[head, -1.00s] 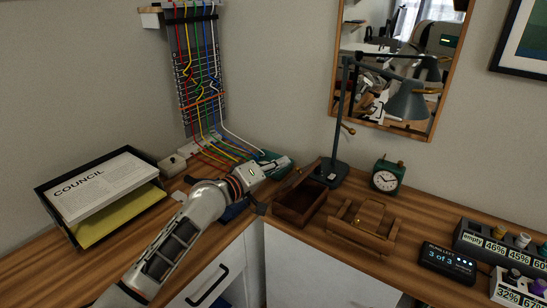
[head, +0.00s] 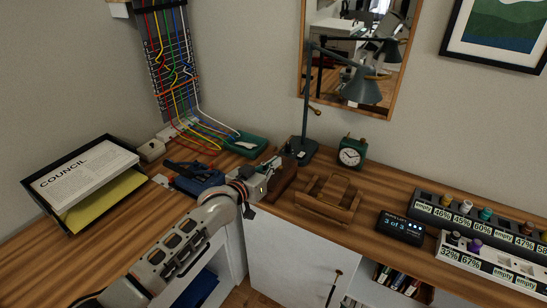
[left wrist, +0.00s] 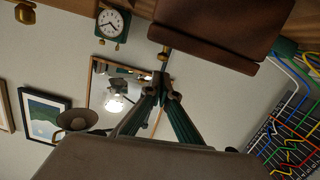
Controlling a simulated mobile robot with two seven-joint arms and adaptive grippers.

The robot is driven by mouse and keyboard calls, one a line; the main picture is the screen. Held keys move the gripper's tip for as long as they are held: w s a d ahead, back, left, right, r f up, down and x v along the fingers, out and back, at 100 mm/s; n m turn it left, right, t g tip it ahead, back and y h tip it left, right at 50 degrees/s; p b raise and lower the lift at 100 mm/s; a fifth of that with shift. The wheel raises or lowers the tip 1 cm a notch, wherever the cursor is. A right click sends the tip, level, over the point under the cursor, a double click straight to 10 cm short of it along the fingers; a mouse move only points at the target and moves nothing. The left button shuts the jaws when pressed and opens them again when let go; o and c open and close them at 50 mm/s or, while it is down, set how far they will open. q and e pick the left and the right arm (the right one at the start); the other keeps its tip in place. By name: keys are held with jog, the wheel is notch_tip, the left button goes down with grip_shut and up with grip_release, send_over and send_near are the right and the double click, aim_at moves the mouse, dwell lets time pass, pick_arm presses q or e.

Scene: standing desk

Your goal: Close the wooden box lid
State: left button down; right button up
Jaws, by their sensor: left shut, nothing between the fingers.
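The dark brown wooden box (head: 284,182) stands on the desk right of my left gripper, below the lamp. My gripper and wrist cover part of it in the head view, and I cannot make out its lid or how far it is open. In the left wrist view, a brown wooden face of the box (left wrist: 215,32) fills the upper right, above and beyond the fingertips. My left gripper (head: 270,166) is shut and empty, close to the box's left side. Its fingers meet at the tips in the left wrist view (left wrist: 162,86). Contact with the box cannot be told. My right gripper is out of view.
A wooden holder (head: 328,198) sits right of the box. The lamp (head: 309,100) and green clock (head: 352,152) stand behind. A dark display (head: 400,227) is farther right. A paper tray (head: 70,205) lies left, and blue-handled tools (head: 193,177) lie behind my arm.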

pick_arm(q)
jog(key=shift+s+d+f+m, duration=0.1)
jog(key=shift+d+f+m, duration=0.05)
jog(key=shift+f+m, duration=0.15)
jog(key=shift+s+d+f, duration=0.15)
jog(key=shift+d+f, duration=0.05)
jog(key=shift+f, duration=0.2)
dwell(0.4)
jog(key=shift+s, duration=0.1)
